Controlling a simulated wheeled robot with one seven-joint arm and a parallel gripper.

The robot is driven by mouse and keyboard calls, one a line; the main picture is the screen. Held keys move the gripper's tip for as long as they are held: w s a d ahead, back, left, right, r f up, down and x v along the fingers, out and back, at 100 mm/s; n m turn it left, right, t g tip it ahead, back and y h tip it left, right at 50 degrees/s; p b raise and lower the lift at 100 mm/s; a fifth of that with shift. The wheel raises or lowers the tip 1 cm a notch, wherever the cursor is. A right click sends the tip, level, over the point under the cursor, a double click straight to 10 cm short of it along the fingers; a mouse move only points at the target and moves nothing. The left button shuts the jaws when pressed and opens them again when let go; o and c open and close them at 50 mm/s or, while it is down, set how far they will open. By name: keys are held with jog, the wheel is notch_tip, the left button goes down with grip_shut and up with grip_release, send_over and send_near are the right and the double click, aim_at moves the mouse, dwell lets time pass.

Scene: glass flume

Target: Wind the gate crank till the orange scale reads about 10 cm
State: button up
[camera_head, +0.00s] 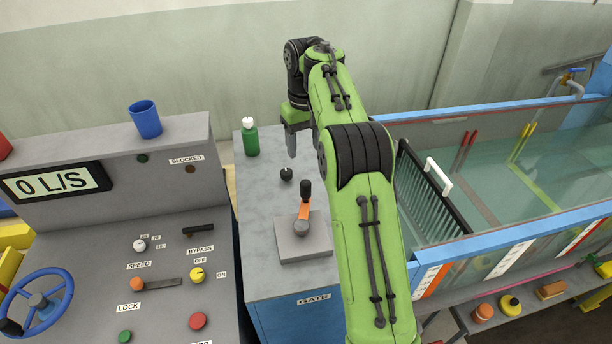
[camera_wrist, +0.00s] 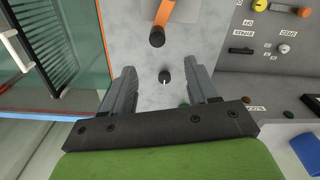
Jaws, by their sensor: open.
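The gate crank has an orange arm (camera_head: 304,212) with a black upright handle (camera_head: 306,189), on a grey block on top of the gate cabinet. In the wrist view the crank's orange arm (camera_wrist: 178,10) and black handle (camera_wrist: 157,38) show at the top, beyond my fingertips. My gripper (camera_head: 291,150) is open and empty, above the cabinet's back part, apart from the handle. Its two fingers (camera_wrist: 162,74) stand either side of a small black knob in the wrist view. The orange scale (camera_head: 429,281) is on the flume's near side; its reading is too small to tell.
The small black knob (camera_head: 286,174) stands behind the crank. A green bottle (camera_head: 250,138) stands at the cabinet's back left. The control console (camera_head: 90,265) is at left, with a blue cup (camera_head: 145,119) on its ledge. The glass flume's blue rail (camera_head: 500,240) is at right.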

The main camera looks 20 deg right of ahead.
aim_at(306, 183)
jog(key=f+b, duration=0.1)
jog(key=f, duration=0.4)
jog(key=f+b, duration=0.1)
jog(key=f, duration=0.5)
jog(key=f+b, duration=0.2)
jog(key=f, duration=0.3)
jog(key=shift+w+d+f, duration=0.15)
jog(key=shift+d+f, duration=0.05)
jog(key=shift+d, duration=0.1)
grip_shut()
